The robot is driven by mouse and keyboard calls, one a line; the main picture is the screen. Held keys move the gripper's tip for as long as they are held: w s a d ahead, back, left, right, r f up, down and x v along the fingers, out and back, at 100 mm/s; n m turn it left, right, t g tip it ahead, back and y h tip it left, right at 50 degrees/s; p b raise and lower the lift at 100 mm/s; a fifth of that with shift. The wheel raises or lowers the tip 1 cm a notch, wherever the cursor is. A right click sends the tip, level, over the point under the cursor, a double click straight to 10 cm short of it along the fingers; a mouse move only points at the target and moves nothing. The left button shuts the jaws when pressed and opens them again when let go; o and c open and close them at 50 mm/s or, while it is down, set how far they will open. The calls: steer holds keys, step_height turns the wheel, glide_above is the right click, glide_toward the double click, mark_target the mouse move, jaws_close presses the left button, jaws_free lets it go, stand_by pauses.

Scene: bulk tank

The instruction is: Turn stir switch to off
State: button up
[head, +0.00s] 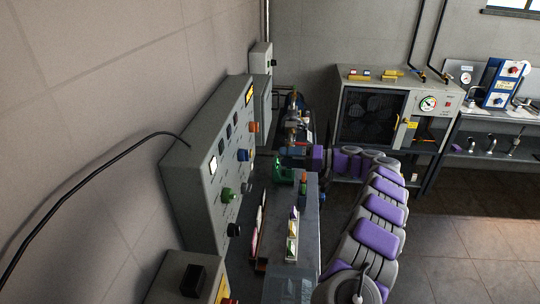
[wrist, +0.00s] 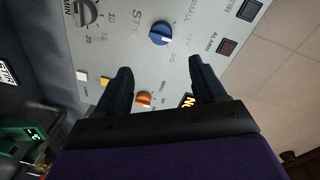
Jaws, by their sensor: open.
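The grey control panel (head: 200,185) is on the left wall in the head view. In the wrist view a blue knob (wrist: 161,33) sits on the panel, with lettering starting "ST" beside it; a white mark on the knob points to the lower right in the picture. The blue knob also shows in the head view (head: 243,155). My gripper (wrist: 160,76) is open and empty, facing the panel, with its dark fingers apart. The blue knob lies beyond the fingertips, and no contact shows. In the head view my gripper (head: 292,151) is small and partly lost among the clutter.
An orange knob (wrist: 144,99) shows between my fingers. A lit display (wrist: 187,100) is near the right finger. A dark button (wrist: 227,46) sits at the upper right. Green (head: 228,194) and black (head: 233,229) knobs are lower on the panel. Equipment crowds the bench below.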

steer(key=v, duration=0.4)
steer(key=shift+d, duration=0.4)
steer(key=shift+a+r, duration=0.1)
steer(key=s+a+r+g+h, duration=0.1)
steer(key=s+a+r+g, duration=0.3)
steer(key=s+a+r, duration=0.55)
steer(key=s+a+g+h, duration=0.2)
steer(key=s+a, duration=0.2)
steer(key=s, duration=0.3)
steer(key=s+a+g+h, duration=0.15)
steer(key=s+a, duration=0.25)
steer(key=s, duration=0.4)
steer(key=s+d+f+h, duration=0.1)
steer(key=s+f+h, duration=0.15)
steer(key=s, duration=0.45)
steer(key=s+d+f+h, duration=0.1)
steer(key=s+h, duration=0.2)
steer(key=s, duration=0.4)
steer(key=s+d+f+m+h, duration=0.1)
steer(key=s+d+f+h, duration=0.2)
steer(key=s+d, duration=0.4)
steer(key=s+d+f+m+t+h, duration=0.1)
steer(key=s+d+f+h, duration=0.2)
steer(key=s+d, duration=0.3)
steer(key=s, duration=0.3)
steer(key=shift+d+f+h, duration=0.35)
steer(key=shift+d+h, duration=0.05)
